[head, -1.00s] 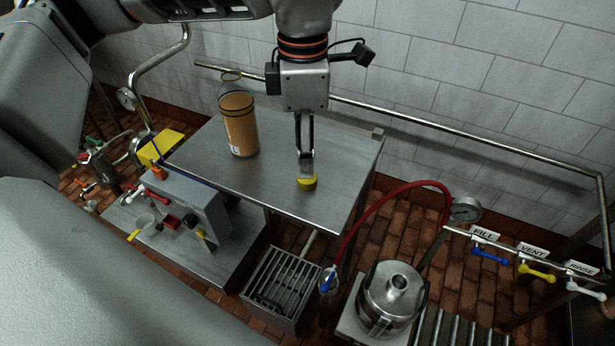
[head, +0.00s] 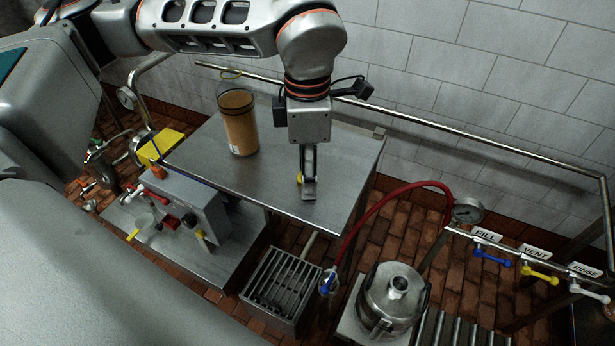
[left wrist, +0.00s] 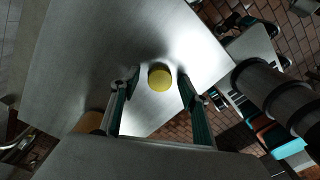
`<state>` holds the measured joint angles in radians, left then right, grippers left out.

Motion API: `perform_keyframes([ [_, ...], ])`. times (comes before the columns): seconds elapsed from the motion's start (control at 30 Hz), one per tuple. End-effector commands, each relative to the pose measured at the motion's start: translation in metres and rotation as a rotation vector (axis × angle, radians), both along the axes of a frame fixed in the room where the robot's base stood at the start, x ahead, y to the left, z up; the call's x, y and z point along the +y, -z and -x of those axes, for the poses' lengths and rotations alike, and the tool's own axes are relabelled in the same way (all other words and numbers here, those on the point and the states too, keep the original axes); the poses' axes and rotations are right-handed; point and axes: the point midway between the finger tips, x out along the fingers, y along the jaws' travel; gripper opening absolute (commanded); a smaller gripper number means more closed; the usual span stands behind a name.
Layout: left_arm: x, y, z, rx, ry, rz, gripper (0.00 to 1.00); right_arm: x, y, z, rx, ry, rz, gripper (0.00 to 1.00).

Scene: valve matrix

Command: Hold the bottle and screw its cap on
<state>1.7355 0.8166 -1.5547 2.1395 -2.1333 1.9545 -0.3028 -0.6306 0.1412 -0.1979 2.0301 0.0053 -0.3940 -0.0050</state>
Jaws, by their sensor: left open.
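The bottle (head: 239,124) is clear with brown contents and stands upright on the steel table, left of my left gripper. A yellow ring shows at its top. An orange-brown patch at the lower left of the left wrist view (left wrist: 88,122) looks like part of it. The yellow cap (head: 299,179) lies on the table, mostly hidden behind my left gripper (head: 308,194) in the head view. In the left wrist view the cap (left wrist: 159,77) shows whole, in the gap between the spread fingers. My left gripper is open, pointing down, holding nothing. My right gripper is not in view.
The steel table (head: 335,165) is clear around the cap. A grey machine with small levers (head: 185,205) stands at its front left. A pipe (head: 450,135) runs along the wall behind. A red hose (head: 385,193) and a steel pot (head: 392,295) are to the right.

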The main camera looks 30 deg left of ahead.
Motion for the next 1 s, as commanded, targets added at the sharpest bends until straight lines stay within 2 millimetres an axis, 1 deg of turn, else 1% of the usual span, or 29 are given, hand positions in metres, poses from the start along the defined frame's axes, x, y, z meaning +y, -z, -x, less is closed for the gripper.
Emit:
perform_keyframes([
  [0.17,0.000,-0.001,0.000,0.000,0.000,0.000,0.46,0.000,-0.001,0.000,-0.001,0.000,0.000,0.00],
  [0.2,0.000,-0.001,0.000,0.000,0.000,0.000,0.37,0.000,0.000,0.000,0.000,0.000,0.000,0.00],
  [0.27,0.000,-0.001,0.000,0.000,0.000,0.000,0.27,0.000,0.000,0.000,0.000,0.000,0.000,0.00],
  [0.3,0.000,-0.001,0.000,0.000,0.000,0.000,0.20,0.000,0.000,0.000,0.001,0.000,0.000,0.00],
  [0.63,0.000,-0.001,0.000,0.000,0.000,0.000,0.19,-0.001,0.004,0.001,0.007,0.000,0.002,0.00],
  [0.77,0.000,-0.004,0.000,-0.001,0.000,-0.001,0.19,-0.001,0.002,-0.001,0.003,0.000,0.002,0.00],
  [0.87,0.000,-0.012,0.000,-0.001,0.001,0.000,0.19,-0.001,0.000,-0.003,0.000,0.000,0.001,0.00],
  [1.0,0.000,-0.032,-0.001,-0.006,0.001,0.001,0.19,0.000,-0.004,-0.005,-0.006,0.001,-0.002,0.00],
])
